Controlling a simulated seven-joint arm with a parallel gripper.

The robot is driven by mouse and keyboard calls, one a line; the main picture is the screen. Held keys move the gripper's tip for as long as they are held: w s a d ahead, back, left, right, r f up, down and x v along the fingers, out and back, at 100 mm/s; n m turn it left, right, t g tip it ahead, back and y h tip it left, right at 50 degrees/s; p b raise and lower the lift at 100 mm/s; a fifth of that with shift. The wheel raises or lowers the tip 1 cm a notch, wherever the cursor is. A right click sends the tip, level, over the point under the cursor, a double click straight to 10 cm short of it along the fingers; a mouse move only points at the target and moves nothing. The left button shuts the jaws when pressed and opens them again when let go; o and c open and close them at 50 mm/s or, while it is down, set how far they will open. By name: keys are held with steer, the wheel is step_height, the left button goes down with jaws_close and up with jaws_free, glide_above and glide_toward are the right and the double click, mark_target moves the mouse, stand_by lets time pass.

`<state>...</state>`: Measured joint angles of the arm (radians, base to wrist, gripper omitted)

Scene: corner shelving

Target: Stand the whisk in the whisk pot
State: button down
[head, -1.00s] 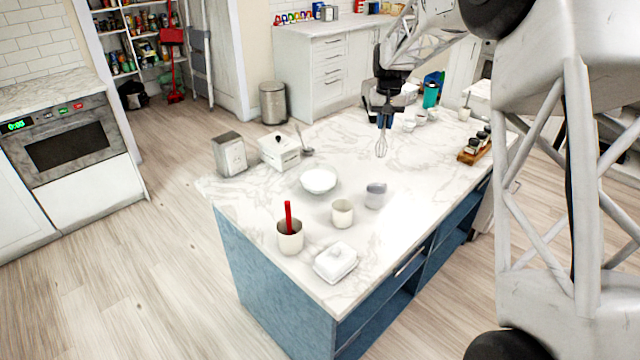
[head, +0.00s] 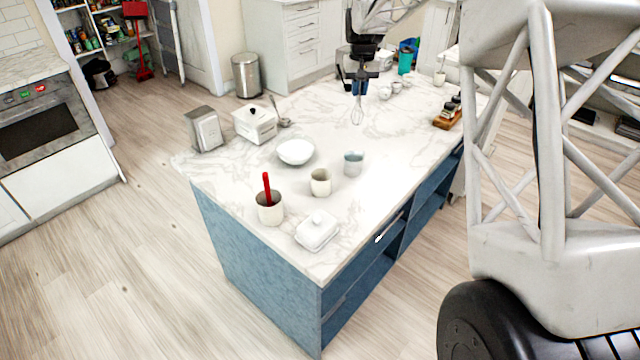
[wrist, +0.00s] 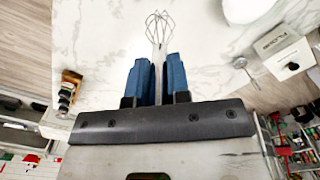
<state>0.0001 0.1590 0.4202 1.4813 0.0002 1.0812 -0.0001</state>
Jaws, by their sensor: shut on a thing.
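The whisk (head: 357,114) is a wire whisk with a pale handle. My gripper (head: 358,88) is shut on its handle and holds it loops down over the far half of the marble island. In the wrist view the whisk (wrist: 159,24) sticks out from between my gripper's blue fingers (wrist: 157,70). Three open vessels stand on the near half: a cream pot (head: 269,212) holding a red-handled utensil, an empty-looking cream cup (head: 320,184), and a grey-blue cup (head: 353,164). I cannot tell for sure which is the whisk pot. My gripper is apart from all of them.
A white bowl (head: 295,152), a lidded butter dish (head: 317,230), a white canister (head: 254,124) and a metal napkin holder (head: 205,130) stand on the island (head: 405,150). A wooden jar rack (head: 447,120) is at the right edge. Small cups and a teal bottle (head: 405,60) are behind.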

stand_by(0.3)
steer(key=s+a+m, duration=0.1)
steer(key=s+a, duration=1.1)
steer(key=s, duration=0.1)
steer(key=shift+f, duration=0.55)
step_height(320, 180, down, 11)
steer(key=shift+f, duration=0.15)
stand_by(1.5)
steer(key=c, duration=1)
jaws_free()
